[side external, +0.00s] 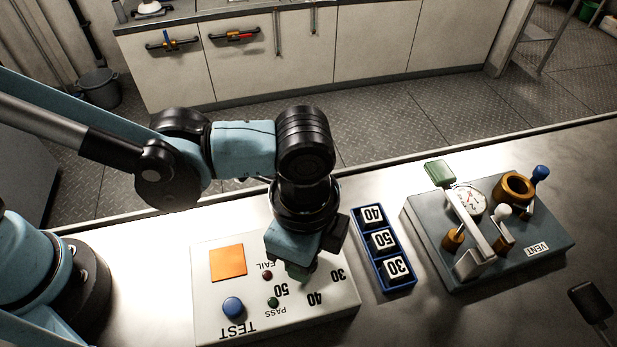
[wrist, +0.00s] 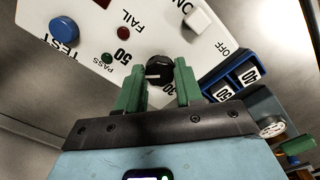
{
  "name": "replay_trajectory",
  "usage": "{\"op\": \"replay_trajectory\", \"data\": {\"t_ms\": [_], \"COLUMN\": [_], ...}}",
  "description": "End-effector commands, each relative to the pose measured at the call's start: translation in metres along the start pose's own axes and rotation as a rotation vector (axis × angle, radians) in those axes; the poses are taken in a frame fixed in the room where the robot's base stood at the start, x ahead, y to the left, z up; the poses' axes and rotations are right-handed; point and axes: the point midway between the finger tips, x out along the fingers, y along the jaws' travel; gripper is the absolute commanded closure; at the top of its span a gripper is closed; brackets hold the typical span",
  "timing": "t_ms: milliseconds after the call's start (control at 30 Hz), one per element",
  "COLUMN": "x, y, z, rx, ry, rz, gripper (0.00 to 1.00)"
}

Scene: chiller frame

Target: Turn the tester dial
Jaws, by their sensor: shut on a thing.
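The white tester (side external: 215,322) lies on the bench under my gripper, with 50, 40 and 30 printed around its dial. The black tester dial (wrist: 160,68) shows in the wrist view, with a pale mark on its left part; which number it points at I cannot tell. My gripper (side external: 298,270) points down over the tester and hides the dial in the side view. In the wrist view its green fingers (wrist: 158,88) stand on either side of the dial, shut on it. A blue TEST button (side external: 233,306), red FAIL light (side external: 267,275) and green PASS light (side external: 273,302) sit beside it.
A blue tray (side external: 405,285) with tiles marked 40, 50 and 30 stands just right of the tester. Further right is a grey unit (side external: 540,262) with a gauge (side external: 469,202), raised levers and a VENT label. A white ON/OFF switch (wrist: 199,19) rises from the tester.

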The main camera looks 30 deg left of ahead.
Motion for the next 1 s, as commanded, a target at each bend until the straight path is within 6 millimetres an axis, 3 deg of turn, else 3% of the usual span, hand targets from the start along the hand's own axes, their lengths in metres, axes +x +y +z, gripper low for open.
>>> {"op": "replay_trajectory", "data": {"t_ms": [400,1000], "x": [0.0002,0.0002], "y": [0.0002,0.0002], "z": [0.0004,0.0003], "rx": [0.221,0.263], "ry": [-0.001,-0.001], "rz": [0.001,0.001], "gripper": [0.95,0.95]}}
